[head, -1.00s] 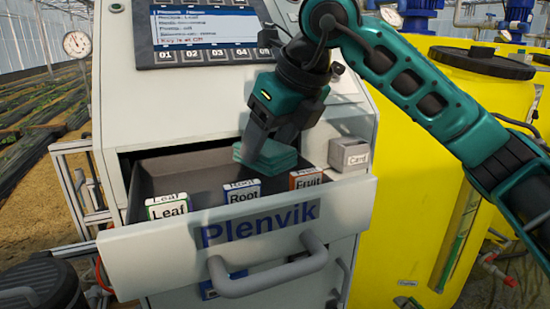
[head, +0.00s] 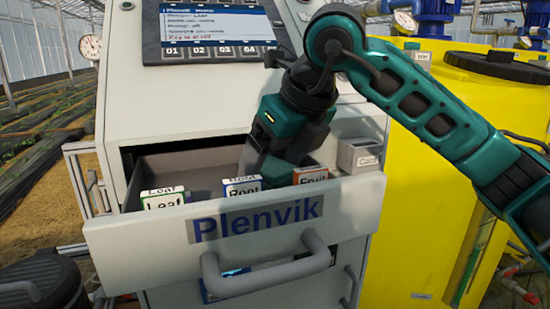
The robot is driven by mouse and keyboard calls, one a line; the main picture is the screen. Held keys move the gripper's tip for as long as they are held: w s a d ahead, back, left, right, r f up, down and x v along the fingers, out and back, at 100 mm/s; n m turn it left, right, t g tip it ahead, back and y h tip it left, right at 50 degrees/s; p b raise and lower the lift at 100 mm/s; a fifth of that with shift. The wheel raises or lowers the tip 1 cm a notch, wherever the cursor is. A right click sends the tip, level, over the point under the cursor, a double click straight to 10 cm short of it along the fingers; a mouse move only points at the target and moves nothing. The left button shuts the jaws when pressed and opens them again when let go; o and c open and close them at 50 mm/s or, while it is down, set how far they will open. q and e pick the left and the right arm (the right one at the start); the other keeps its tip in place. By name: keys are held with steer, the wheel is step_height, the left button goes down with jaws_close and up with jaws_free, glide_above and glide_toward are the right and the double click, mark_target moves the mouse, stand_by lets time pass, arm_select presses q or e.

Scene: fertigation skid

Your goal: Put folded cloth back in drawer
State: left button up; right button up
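The drawer (head: 125,245) of the grey cabinet is pulled open, its front lettered "Plenvik". My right gripper (head: 262,170) points down into the drawer, behind the Root and Fruit cards. Its fingertips are partly hidden by the cards and the drawer front, so I cannot tell whether they are open or shut. The folded cloth is not visible now; the gripper and drawer front cover the spot where it was last seen. My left gripper is not in view.
Inside the drawer stand the Leaf card (head: 162,199), Root card (head: 242,189) and Fruit card (head: 311,176). A grey card box (head: 358,154) sits at the drawer's right. A control panel (head: 215,30) is above. A yellow tank (head: 430,130) stands to the right.

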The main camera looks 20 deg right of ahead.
steer(key=shift+r, duration=0.1)
steer(key=shift+r, duration=0.25)
steer(key=p+v, duration=0.1)
steer(key=v, duration=1)
steer(key=shift+s+r+p, duration=0.15)
steer(key=shift+s+p, duration=0.15)
steer(key=shift+d, duration=0.15)
